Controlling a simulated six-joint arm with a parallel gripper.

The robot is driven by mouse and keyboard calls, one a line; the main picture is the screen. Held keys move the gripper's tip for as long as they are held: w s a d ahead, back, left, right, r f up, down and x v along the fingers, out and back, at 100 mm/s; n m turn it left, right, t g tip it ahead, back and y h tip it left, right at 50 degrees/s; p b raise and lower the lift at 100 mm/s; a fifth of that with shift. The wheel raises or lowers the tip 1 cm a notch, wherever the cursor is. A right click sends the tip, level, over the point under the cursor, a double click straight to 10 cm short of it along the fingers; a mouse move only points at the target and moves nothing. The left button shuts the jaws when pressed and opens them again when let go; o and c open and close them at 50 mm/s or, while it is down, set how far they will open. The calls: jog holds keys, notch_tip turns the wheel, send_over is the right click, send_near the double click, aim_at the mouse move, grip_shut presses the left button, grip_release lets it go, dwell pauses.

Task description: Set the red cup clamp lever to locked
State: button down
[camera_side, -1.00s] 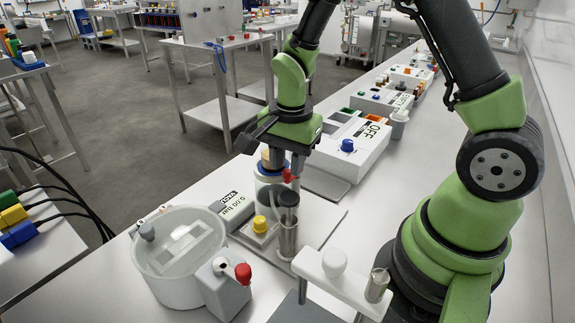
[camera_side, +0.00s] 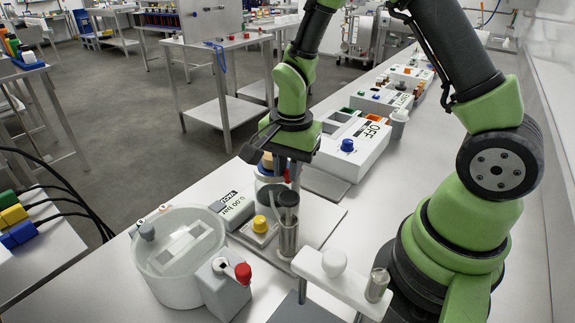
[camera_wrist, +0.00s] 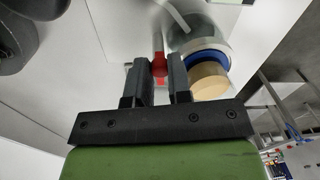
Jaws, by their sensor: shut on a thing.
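The red cup clamp lever (camera_wrist: 159,64) lies between the two fingers of my gripper (camera_wrist: 161,80) in the wrist view, and the fingers are shut on it. Beside it stands a clear cup (camera_wrist: 185,38) with a blue ring (camera_wrist: 205,57) and a tan top (camera_wrist: 208,81). In the side view my gripper (camera_side: 282,173) points down at the cup (camera_side: 263,188) on the bench. There only a trace of the lever's red shows, since the fingers cover most of it. Its lock position cannot be read.
A metal cylinder with a dark top (camera_side: 288,230) stands close in front of the gripper. A yellow knob (camera_side: 260,224), a grey display box (camera_side: 235,208) and a round white tank (camera_side: 178,262) are nearby. Another red knob (camera_side: 243,273) sits on a grey block. An OFF box (camera_side: 350,150) stands behind.

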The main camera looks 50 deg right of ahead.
jog(key=shift+s+d+n+g, duration=0.1)
jog(key=shift+s+d+n, duration=0.4)
jog(key=shift+n, duration=2.35)
jog(key=shift+s+d+n+g, duration=0.1)
jog(key=shift+s+d+n, duration=0.35)
jog(key=shift+n, duration=2.45)
jog(key=shift+s+d+n+g, duration=0.1)
jog(key=shift+s+d+n, duration=0.4)
jog(key=shift+n, duration=2.35)
jog(key=shift+w+d, duration=0.15)
jog(key=c, duration=1.3)
grip_release()
jog(key=shift+c, duration=0.2)
jog(key=shift+r, duration=0.15)
